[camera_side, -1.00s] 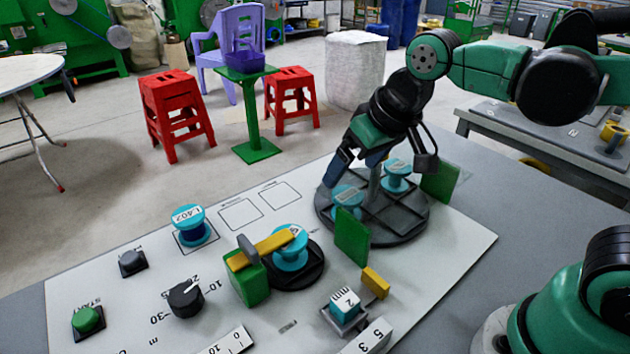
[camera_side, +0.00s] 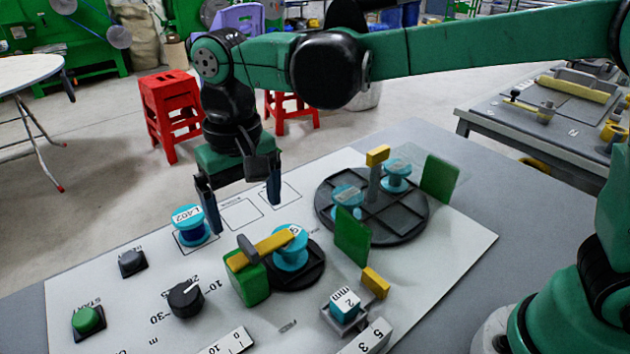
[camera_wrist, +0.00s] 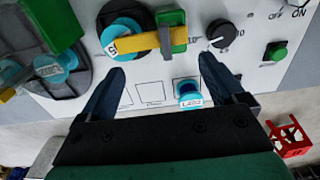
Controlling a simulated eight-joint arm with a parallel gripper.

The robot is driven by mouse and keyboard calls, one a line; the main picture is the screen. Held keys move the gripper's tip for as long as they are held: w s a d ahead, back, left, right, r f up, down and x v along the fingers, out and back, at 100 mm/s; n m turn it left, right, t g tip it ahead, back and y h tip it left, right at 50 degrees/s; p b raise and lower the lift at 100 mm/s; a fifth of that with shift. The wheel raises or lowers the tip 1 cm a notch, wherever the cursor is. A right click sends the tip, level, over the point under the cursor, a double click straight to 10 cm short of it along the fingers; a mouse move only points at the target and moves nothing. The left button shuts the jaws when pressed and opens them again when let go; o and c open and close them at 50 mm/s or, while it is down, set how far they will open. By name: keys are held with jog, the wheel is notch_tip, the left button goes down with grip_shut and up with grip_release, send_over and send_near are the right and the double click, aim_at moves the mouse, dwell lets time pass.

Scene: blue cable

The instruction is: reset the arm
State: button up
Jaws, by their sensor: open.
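My gripper (camera_side: 240,203) is open and empty, pointing down above the back edge of the white panel. In the side view its left finger is close to the labelled blue spool (camera_side: 190,226), which sits on its marked square; I cannot tell whether they touch. In the wrist view the open fingers (camera_wrist: 162,72) frame the empty outlined squares and the same spool (camera_wrist: 187,92). Another blue spool (camera_side: 290,248) sits on the small dark round base under a yellow arm. Two more blue spools (camera_side: 347,197) (camera_side: 397,174) stand on the large dark turntable (camera_side: 400,228).
Green plates (camera_side: 352,236) (camera_side: 440,179) stand at the turntable. A green block (camera_side: 250,283) carries the yellow arm. A black knob (camera_side: 185,298), a green start button (camera_side: 88,320) and a small blue block (camera_side: 345,304) are on the panel. Red stools (camera_side: 170,115) stand behind on the floor.

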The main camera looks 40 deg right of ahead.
jog(key=shift+a+f, duration=0.2)
jog(key=shift+a, duration=0.2)
jog(key=s+d+t, duration=0.2)
jog(key=d, duration=0.4)
jog(key=s+d+t, duration=0.2)
jog(key=d, duration=0.5)
jog(key=s+d+t, duration=0.2)
jog(key=d+t, duration=0.1)
jog(key=d, duration=0.3)
jog(key=shift+s+d+f, duration=0.1)
jog(key=shift+s+d, duration=0.2)
jog(key=shift+s, duration=0.1)
